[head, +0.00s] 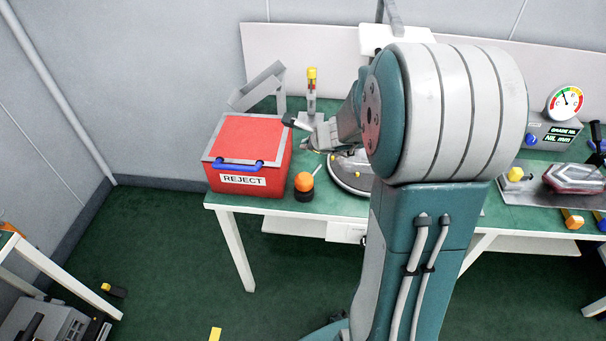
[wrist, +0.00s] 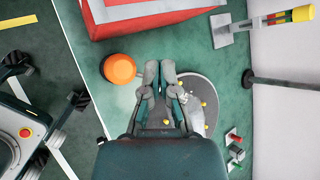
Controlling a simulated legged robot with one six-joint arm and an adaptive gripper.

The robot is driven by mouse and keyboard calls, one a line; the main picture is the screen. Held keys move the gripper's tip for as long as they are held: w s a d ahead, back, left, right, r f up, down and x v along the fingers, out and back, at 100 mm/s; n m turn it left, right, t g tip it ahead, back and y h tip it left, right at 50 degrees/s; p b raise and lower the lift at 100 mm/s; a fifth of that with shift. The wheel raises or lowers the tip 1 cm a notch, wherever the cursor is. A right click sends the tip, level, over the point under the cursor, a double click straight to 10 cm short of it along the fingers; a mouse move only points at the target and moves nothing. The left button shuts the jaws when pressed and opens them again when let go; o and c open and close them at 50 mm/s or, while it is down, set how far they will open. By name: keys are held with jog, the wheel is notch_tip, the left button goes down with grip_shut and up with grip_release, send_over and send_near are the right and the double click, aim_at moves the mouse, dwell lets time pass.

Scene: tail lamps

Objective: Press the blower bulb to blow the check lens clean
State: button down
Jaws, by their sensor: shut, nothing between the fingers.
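The blower bulb is an orange ball (head: 304,182) on a dark base at the table's front edge, just right of the red box. A thin pale nozzle seems to point up and right from it. In the wrist view the bulb (wrist: 119,69) lies left of my fingertips, apart from them. My gripper (wrist: 159,72) is shut and empty, with its fingertips together. In the head view my gripper (head: 303,128) is above the table, behind and higher than the bulb. I cannot make out the check lens for certain; my arm hides part of the table.
A red REJECT box (head: 250,150) with a blue handle stands left of the bulb. A round grey fixture (head: 347,174) with yellow pins lies right of it, partly hidden. A yellow-topped post (head: 311,90) stands behind. A gauge box (head: 550,130) is far right.

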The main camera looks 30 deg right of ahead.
aim_at(303, 174)
jog(key=shift+a+f, duration=0.1)
jog(key=shift+a, duration=0.05)
jog(key=shift+f, duration=4.3)
jog(key=shift+f, duration=0.1)
jog(key=shift+f, duration=0.2)
jog(key=shift+s+f, duration=0.1)
jog(key=shift+f, duration=0.65)
jog(key=shift+r, duration=1.15)
